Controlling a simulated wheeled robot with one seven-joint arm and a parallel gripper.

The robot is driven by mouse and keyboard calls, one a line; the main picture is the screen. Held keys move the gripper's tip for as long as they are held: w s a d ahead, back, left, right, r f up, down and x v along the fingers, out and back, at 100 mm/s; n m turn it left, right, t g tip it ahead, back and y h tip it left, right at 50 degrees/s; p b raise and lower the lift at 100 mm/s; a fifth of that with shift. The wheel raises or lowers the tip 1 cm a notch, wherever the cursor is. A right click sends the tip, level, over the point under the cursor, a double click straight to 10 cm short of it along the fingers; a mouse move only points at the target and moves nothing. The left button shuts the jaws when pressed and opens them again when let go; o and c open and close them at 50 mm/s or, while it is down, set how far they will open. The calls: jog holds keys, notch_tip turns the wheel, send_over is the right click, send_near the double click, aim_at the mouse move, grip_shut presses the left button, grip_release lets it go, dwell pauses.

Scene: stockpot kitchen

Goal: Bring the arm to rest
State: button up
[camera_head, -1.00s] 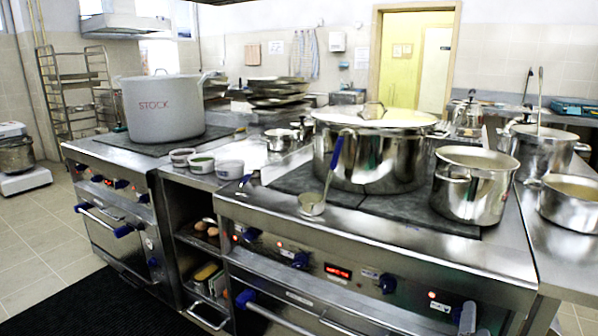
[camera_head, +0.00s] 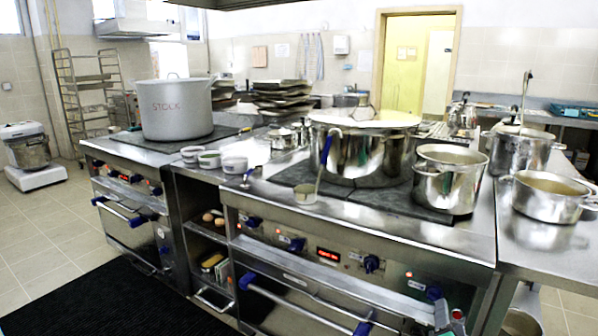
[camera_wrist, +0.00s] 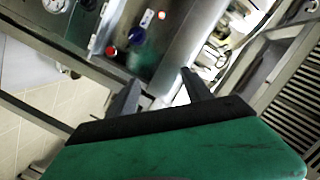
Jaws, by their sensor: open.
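My gripper (camera_wrist: 158,88) shows in the wrist view as two dark fingers standing apart, with nothing between them. It is open and empty. Beyond the fingers are a steel stove front (camera_wrist: 150,30) with a blue knob and red lights, and a strip of tiled floor (camera_wrist: 60,115).
A grey pot marked STOCK (camera_head: 178,108) stands on the left stove. A large steel pot (camera_head: 358,150), a ladle (camera_head: 306,193) and a smaller pot (camera_head: 449,180) are on the near stove. A wide pot (camera_head: 548,196) stands at right. A black mat (camera_head: 110,300) lies on the floor.

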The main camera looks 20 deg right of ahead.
jog(key=w+a+r+n+g+y+p, duration=0.1)
jog(key=w+a+r+n+y+p, duration=0.25)
jog(key=a, duration=0.25)
jog(key=w+a+r+n+g+y+p, duration=0.1)
jog(key=w+a+r+n+y+p, duration=0.15)
jog(key=a+n+p, duration=0.35)
jog(key=w+a+r+n+g+y+p, duration=0.1)
jog(key=w+a+r+n+y+p, duration=0.15)
jog(key=a, duration=0.45)
jog(key=s+a+r+n+g+y+p, duration=0.1)
jog(key=s+a+r+n+g+p, duration=0.1)
jog(key=s+a+r+g+p, duration=0.1)
jog(key=s+a+r+n+g+p, duration=0.3)
jog(key=s+a+r+p, duration=0.2)
jog(key=a, duration=0.4)
jog(key=shift+s+a+r+n+g+y+p, duration=0.35)
jog(key=shift+s+p, duration=0.2)
jog(key=shift+s, duration=0.45)
